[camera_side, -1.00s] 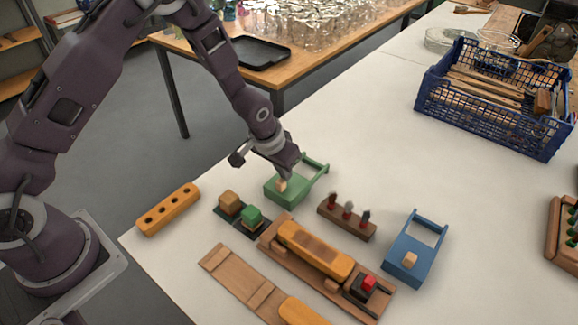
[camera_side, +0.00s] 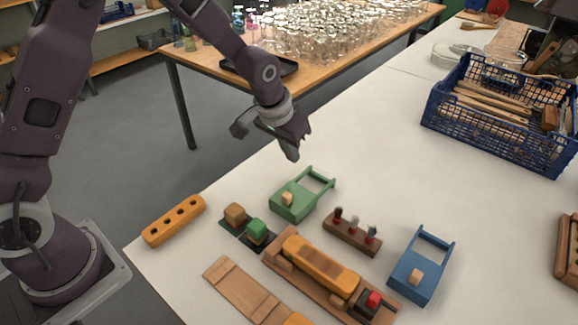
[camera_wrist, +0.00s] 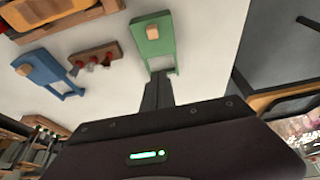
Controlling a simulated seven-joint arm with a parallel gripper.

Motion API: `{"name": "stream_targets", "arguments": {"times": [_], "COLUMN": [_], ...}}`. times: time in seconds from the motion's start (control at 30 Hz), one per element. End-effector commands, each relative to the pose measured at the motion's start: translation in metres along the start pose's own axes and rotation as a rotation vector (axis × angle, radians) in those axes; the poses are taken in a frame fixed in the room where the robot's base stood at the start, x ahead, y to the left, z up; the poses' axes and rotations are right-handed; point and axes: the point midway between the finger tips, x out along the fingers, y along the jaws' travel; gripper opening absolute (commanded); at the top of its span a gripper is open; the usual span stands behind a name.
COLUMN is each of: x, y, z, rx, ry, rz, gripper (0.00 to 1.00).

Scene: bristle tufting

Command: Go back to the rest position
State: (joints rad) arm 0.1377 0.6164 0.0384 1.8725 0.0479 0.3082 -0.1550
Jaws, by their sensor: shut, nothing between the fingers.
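My gripper (camera_side: 292,154) is shut and empty, raised above the far edge of the white table, above and behind the green tray with the handle frame (camera_side: 298,208). The shut fingers also show in the wrist view (camera_wrist: 157,92), pointing toward the green tray (camera_wrist: 166,48). A small wooden block (camera_side: 287,199) sits on the green tray. Nothing touches my gripper.
A blue crate (camera_side: 480,125) stands at right. Air around my gripper is clear.

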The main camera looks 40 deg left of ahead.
Motion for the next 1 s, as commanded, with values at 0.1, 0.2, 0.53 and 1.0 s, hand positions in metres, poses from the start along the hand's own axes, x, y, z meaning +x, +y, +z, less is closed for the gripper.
{"name": "stream_targets", "arguments": {"times": [0.1,0.2,0.53,1.0], "x": [-0.067,-0.145,-0.272,-0.277], "y": [-0.009,-0.022,-0.042,-0.043], "z": [0.005,0.036,0.198,0.231], "rx": [-0.009,-0.015,-0.004,0.002], "ry": [0.032,0.060,0.134,0.143], "rz": [0.004,0.007,0.003,-0.001], "gripper": [0.00,0.00,0.00,0.00]}}
